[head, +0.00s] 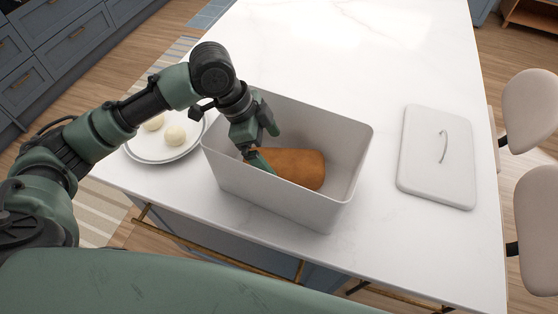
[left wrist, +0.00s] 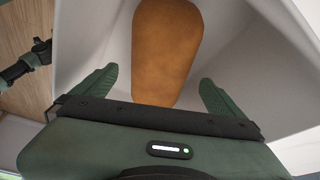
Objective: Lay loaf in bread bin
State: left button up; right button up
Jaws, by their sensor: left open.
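The brown loaf (head: 296,168) lies inside the open white bread bin (head: 275,203), on its floor as far as I can tell. It also shows in the left wrist view (left wrist: 165,50), with its near end just beyond and between my fingers. My left gripper (head: 257,157) reaches down into the bin at the loaf's left end. Its fingers (left wrist: 160,88) are spread wide, with gaps to the loaf on both sides. The bin's lid (head: 437,165), white with a curved handle, lies flat on the counter to the right. My right gripper is not in view.
A round plate (head: 152,158) with pale dough balls or buns stands left of the bin, partly behind my left arm. The white counter (head: 360,60) is clear behind the bin. Two stools (head: 530,105) stand beyond the right edge.

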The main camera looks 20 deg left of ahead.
pick_arm(q)
jog(key=shift+v, duration=2.15)
